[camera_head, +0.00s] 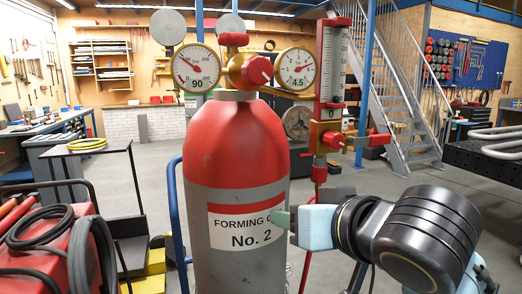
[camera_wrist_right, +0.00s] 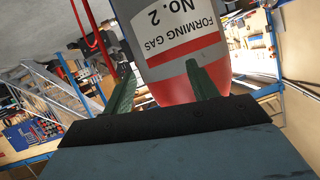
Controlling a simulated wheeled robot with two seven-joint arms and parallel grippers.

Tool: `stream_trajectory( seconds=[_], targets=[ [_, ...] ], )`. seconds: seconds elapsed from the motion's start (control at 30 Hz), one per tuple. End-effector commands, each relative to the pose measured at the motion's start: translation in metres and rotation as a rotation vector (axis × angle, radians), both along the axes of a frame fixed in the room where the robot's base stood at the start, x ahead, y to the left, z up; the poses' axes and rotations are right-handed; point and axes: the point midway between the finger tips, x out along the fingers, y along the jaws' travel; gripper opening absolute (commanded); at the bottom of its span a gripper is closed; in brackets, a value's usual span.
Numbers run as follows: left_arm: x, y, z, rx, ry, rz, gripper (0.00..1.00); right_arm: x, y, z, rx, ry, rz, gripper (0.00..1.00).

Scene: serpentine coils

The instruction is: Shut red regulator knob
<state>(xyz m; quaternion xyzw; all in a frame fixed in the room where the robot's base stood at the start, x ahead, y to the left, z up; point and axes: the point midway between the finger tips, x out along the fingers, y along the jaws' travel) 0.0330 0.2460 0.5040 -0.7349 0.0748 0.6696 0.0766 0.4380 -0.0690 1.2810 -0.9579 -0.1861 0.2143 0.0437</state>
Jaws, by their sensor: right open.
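The red regulator knob (camera_head: 259,70) faces forward on the brass regulator at the top of the gas cylinder (camera_head: 236,150), between two round gauges (camera_head: 197,68). My right gripper (camera_head: 280,216) comes in from the right, well below the knob, in front of the right part of the "FORMING GAS No. 2" label (camera_head: 238,228). In the right wrist view its two green fingers (camera_wrist_right: 160,70) are apart, with nothing held between them. The cylinder and its upside-down label (camera_wrist_right: 178,28) show beyond the fingers; the knob is not seen there. My left gripper is not in view.
A flowmeter tube (camera_head: 332,62) with a smaller red knob (camera_head: 333,140) and brass valve stands just right of the regulator. A blue rail (camera_head: 173,215) runs left of the cylinder. A red machine with black cables (camera_head: 50,240) sits at lower left. Open floor lies behind.

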Motion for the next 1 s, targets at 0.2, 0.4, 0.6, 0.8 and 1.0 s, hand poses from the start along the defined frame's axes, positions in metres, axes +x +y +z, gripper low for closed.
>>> stream_trajectory(
  seconds=[0.2,0.4,0.6,0.8,1.0],
  targets=[
    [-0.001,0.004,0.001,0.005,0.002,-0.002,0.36,-0.027,0.016,0.098,-0.006,-0.178,0.008,0.58],
    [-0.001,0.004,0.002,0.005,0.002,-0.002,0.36,-0.062,0.023,0.164,-0.017,-0.317,-0.019,0.58],
    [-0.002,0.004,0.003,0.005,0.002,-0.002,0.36,-0.089,0.023,0.201,-0.020,-0.409,-0.052,0.58],
    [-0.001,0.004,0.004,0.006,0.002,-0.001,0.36,-0.096,0.023,0.213,-0.020,-0.438,-0.070,0.58],
    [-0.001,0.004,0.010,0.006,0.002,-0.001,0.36,-0.071,0.030,0.213,-0.022,-0.436,-0.073,0.58]
  ],
)
